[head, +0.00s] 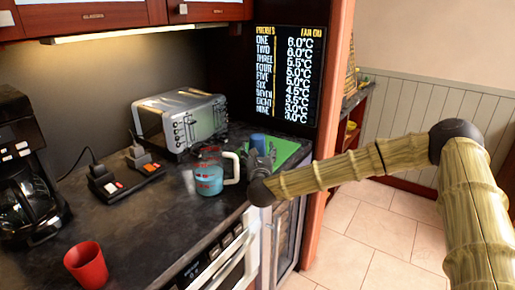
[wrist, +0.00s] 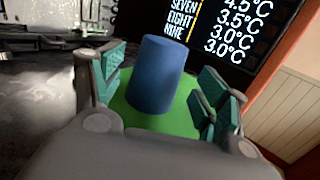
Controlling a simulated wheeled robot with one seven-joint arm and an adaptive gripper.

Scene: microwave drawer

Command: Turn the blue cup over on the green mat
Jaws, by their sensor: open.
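The blue cup (head: 257,142) stands on the green mat (head: 287,150) at the far right end of the counter. In the wrist view the cup (wrist: 156,75) looks slightly narrower at its upper end, and no opening shows. The green mat (wrist: 190,122) shows around its lower end. My gripper (head: 261,160) is at the near side of the cup in the head view. In the wrist view its fingers (wrist: 160,92) are spread apart, one on each side of the cup, with gaps visible. My gripper hides part of the cup and mat in the head view.
A measuring jug (head: 208,172) with blue liquid stands just left of my gripper. A toaster (head: 181,120) is behind it, and a display panel (head: 286,75) rises behind the mat. A red cup (head: 87,265) and coffee maker (head: 25,165) are farther left.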

